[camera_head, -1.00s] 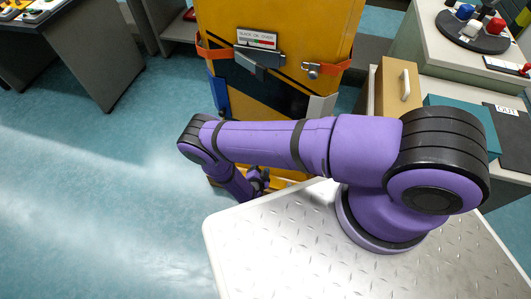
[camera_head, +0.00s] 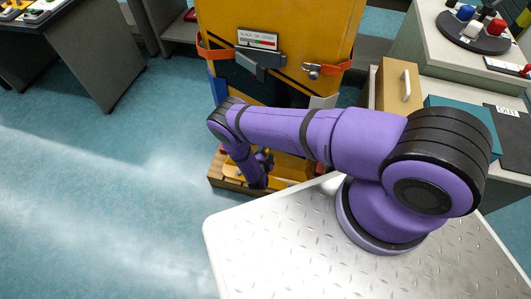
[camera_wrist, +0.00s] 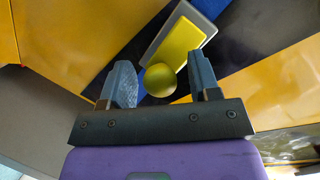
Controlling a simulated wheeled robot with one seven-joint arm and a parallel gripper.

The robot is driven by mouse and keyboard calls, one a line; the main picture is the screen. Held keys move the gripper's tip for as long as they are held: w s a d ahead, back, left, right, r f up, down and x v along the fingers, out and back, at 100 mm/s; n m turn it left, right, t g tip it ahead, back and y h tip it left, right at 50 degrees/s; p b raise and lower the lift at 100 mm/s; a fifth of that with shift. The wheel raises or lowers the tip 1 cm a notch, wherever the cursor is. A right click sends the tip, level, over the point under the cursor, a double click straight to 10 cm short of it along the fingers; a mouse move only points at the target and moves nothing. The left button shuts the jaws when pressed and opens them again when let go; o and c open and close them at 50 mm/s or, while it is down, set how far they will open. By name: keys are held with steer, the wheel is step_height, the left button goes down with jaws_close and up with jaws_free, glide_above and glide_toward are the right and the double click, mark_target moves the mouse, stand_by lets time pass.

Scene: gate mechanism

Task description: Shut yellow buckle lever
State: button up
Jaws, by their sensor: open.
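In the wrist view, a yellow round knob (camera_wrist: 160,79) shows between the two fingers of my gripper (camera_wrist: 161,88). The fingers are apart and none is clearly touching the knob. Beyond the knob is a flat yellow piece (camera_wrist: 180,44) with a grey border; it looks like part of the lever, but I cannot tell how they join. In the head view, my arm hides the lever, and my gripper is low in front of the yellow cabinet (camera_head: 225,20), mostly hidden.
An orange strap (camera_head: 215,50) with a dark buckle (camera_head: 260,68) crosses the cabinet. A small metal latch (camera_head: 312,69) is at its right. A wooden base (camera_head: 216,178) lies below. A tan drawer box (camera_head: 390,85) stands to the right. Blue floor is clear at left.

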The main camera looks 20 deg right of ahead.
steer(key=shift+c, duration=0.4)
jaws_close()
steer(key=shift+d, duration=0.1)
steer(key=shift+d+n+t+y, duration=0.25)
steer(key=shift+n+t+y, duration=0.25)
steer(key=shift+n+y, duration=0.3)
steer(key=shift+w+d+n+y, duration=0.2)
steer(key=shift+d+n+y, duration=0.1)
steer(key=shift+n+y, duration=0.25)
steer(key=shift+o, duration=0.4)
jaws_free()
